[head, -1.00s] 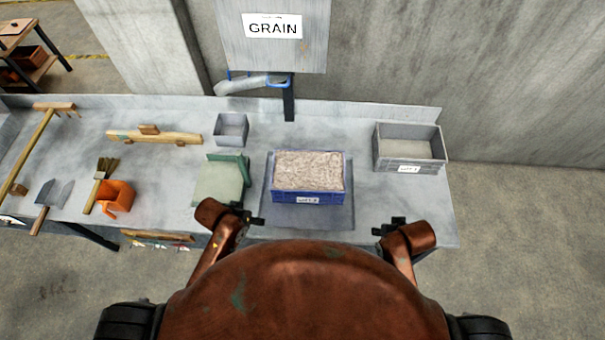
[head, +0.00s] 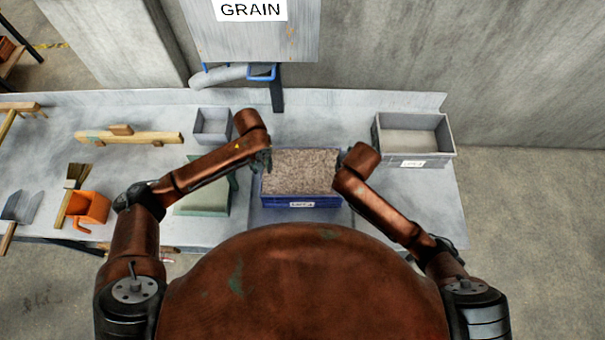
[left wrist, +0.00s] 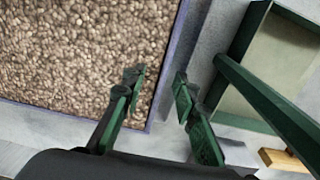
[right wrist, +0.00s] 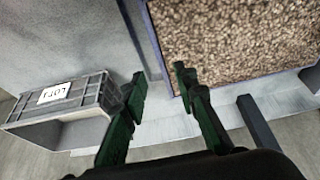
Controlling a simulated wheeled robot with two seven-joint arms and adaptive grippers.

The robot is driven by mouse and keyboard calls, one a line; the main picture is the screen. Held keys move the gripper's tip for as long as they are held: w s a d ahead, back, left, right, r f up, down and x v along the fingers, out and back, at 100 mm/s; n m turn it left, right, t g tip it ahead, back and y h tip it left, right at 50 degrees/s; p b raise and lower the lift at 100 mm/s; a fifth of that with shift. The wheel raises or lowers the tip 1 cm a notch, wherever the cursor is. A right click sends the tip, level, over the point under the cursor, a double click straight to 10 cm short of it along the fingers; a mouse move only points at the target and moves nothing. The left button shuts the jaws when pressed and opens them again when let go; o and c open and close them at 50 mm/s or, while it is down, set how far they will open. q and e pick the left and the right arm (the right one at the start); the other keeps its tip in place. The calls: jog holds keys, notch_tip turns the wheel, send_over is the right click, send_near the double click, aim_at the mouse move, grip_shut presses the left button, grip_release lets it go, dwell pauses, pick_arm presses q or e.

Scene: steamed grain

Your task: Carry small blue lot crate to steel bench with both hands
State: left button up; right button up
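The small blue lot crate (head: 272,201) is full of brown grain and sits upright on the steel bench (head: 350,232), with a white label on its near side. My left gripper (head: 262,158) is at its left side; in the left wrist view the open fingers (left wrist: 157,82) are on either side of the crate's rim (left wrist: 172,60). My right gripper (head: 341,160) is at its right side; in the right wrist view its open fingers (right wrist: 160,80) are also apart on either side of the rim (right wrist: 153,45). Whether either gripper touches the crate cannot be told.
A grey lot crate (head: 435,160) stands on the bench to the right. A green-edged tray (head: 205,200) lies close on the left, with a small grey bin (head: 208,138) behind it. An orange scoop (head: 90,207) and brush lie further left. The grain chute (head: 277,95) hangs behind.

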aim_at(264, 179)
pick_arm(q)
jog(key=shift+s+a+f, duration=0.1)
jog(key=shift+f, duration=0.35)
pick_arm(e)
jog(key=shift+s+f, duration=0.1)
jog(key=shift+f, duration=0.35)
pick_arm(q)
jog(key=shift+s+a+b, duration=0.1)
jog(key=shift+s+b, duration=0.1)
jog(key=shift+b, duration=0.2)
pick_arm(e)
jog(key=shift+s+a, duration=0.15)
pick_arm(q)
jog(key=shift+w+f, duration=0.15)
jog(key=shift+w, duration=0.15)
pick_arm(e)
jog(key=shift+w+f, duration=0.15)
jog(key=shift+w, duration=0.1)
pick_arm(q)
jog(key=shift+s, duration=0.2)
pick_arm(e)
jog(key=shift+s, duration=0.15)
